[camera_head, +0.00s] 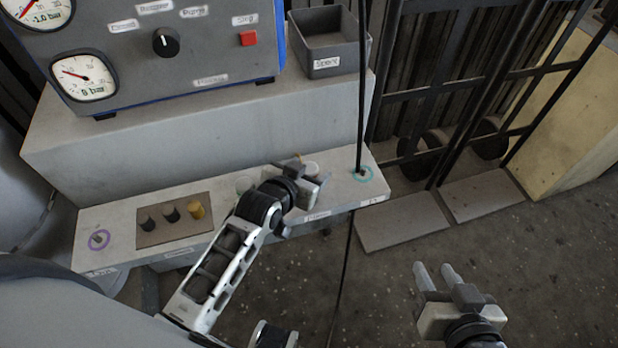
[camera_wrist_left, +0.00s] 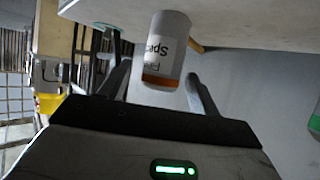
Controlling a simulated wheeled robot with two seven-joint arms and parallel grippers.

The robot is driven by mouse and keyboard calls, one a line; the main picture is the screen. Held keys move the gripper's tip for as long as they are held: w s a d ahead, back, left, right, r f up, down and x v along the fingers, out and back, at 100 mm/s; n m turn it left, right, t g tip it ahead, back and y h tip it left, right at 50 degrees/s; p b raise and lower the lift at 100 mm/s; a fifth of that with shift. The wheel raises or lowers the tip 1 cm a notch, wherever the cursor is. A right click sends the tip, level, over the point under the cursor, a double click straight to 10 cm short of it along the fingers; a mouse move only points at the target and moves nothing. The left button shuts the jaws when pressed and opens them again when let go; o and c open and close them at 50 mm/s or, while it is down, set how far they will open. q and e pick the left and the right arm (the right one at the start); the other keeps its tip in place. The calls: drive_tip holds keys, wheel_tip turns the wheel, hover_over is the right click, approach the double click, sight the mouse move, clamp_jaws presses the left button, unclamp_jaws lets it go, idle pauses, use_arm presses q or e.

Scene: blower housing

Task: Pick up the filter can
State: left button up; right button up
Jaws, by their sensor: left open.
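A white can (camera_wrist_left: 164,48) with an orange band and a label that partly reads "Spa" stands on the shelf. In the left wrist view it lies between the two fingers of my left gripper (camera_wrist_left: 160,88), with a visible gap on each side.
The shelf (camera_head: 335,198) also bears a brown holder (camera_head: 175,222) with dark plugs and a yellow one. A black cable (camera_head: 361,90) passes on the right. A gauge panel (camera_head: 200,50) and grey bin (camera_head: 330,60) stand behind.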

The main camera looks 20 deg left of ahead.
use_arm(q)
drive_tip(key=shift+w+f, duration=0.15)
drive_tip(key=shift+w, duration=0.2)
drive_tip(key=c, duration=1.1)
drive_tip(key=shift+c, duration=0.2)
use_arm(e)
drive_tip(key=shift+f, duration=0.1)
use_arm(q)
drive_tip(key=shift+r, duration=0.35)
wheel_tip(320, 180, up, 2)
drive_tip(key=shift+r+p, duration=0.1)
drive_tip(key=shift+p, duration=0.35)
drive_tip(key=w+a+r+p+v, duration=0.1)
drive_tip(key=v, duration=0.7)
drive_tip(key=a+r+p+v, duration=0.1)
drive_tip(key=a+p+v, duration=0.1)
drive_tip(key=v, duration=0.7)
drive_tip(key=shift+w, duration=0.45)
use_arm(e)
drive_tip(key=shift+d+r, duration=0.15)
drive_tip(key=shift+r, duration=0.65)
